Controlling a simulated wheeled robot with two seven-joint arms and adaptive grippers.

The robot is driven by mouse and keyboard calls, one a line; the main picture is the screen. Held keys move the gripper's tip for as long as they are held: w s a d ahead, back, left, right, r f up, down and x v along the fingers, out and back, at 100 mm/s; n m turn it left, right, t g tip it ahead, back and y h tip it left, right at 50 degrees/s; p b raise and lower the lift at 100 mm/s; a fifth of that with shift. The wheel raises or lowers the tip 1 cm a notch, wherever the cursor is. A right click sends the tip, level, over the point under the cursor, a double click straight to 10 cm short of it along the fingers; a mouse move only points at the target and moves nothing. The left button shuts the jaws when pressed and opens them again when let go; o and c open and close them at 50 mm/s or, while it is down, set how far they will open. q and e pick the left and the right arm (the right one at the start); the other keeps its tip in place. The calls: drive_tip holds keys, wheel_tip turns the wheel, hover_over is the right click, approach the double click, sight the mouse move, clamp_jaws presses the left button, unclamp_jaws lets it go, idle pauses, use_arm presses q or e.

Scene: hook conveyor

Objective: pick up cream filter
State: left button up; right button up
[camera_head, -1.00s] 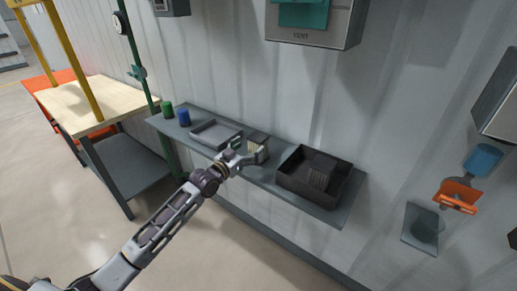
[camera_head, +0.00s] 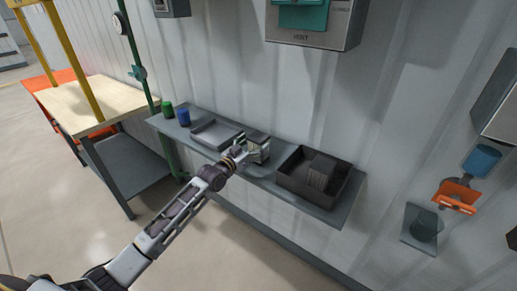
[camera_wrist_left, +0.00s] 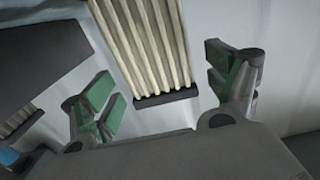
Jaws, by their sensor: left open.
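The cream filter (camera_wrist_left: 150,40) has pale pleats and a dark end cap in the left wrist view. In the head view the filter (camera_head: 258,143) stands on the wall shelf, between the grey tray and the black bin, partly hidden by my gripper. My left gripper (camera_head: 246,154) is at the filter's front side. In the left wrist view its open green-padded fingers (camera_wrist_left: 165,92) lie to either side of the filter's lower end, with visible gaps. I cannot tell whether the filter is fully between the pads. My right gripper does not show.
The grey shelf (camera_head: 343,213) runs along the corrugated wall. It holds a shallow grey tray (camera_head: 216,135), a black bin (camera_head: 300,182) with a dark ribbed block inside, and green (camera_head: 167,109) and blue (camera_head: 184,117) cylinders. A wooden-topped workbench (camera_head: 85,104) stands at left.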

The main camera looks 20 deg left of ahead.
sight(259, 139)
use_arm(q)
drive_tip(key=shift+w+d, duration=0.15)
drive_tip(key=shift+w, duration=0.3)
drive_tip(key=shift+x, duration=1)
drive_tip(key=shift+w, duration=0.1)
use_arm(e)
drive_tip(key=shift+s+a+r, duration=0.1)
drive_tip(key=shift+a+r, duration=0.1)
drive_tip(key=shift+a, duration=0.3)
use_arm(q)
drive_tip(key=c, duration=1.1)
drive_tip(key=shift+c, duration=0.5)
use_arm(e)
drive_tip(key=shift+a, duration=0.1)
use_arm(q)
drive_tip(key=shift+r, duration=0.1)
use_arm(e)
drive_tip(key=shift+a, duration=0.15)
use_arm(q)
drive_tip(key=shift+r, duration=0.45)
wheel_tip(259, 139, up, 8)
drive_tip(key=shift+f, duration=0.15)
drive_tip(key=shift+r, duration=0.65)
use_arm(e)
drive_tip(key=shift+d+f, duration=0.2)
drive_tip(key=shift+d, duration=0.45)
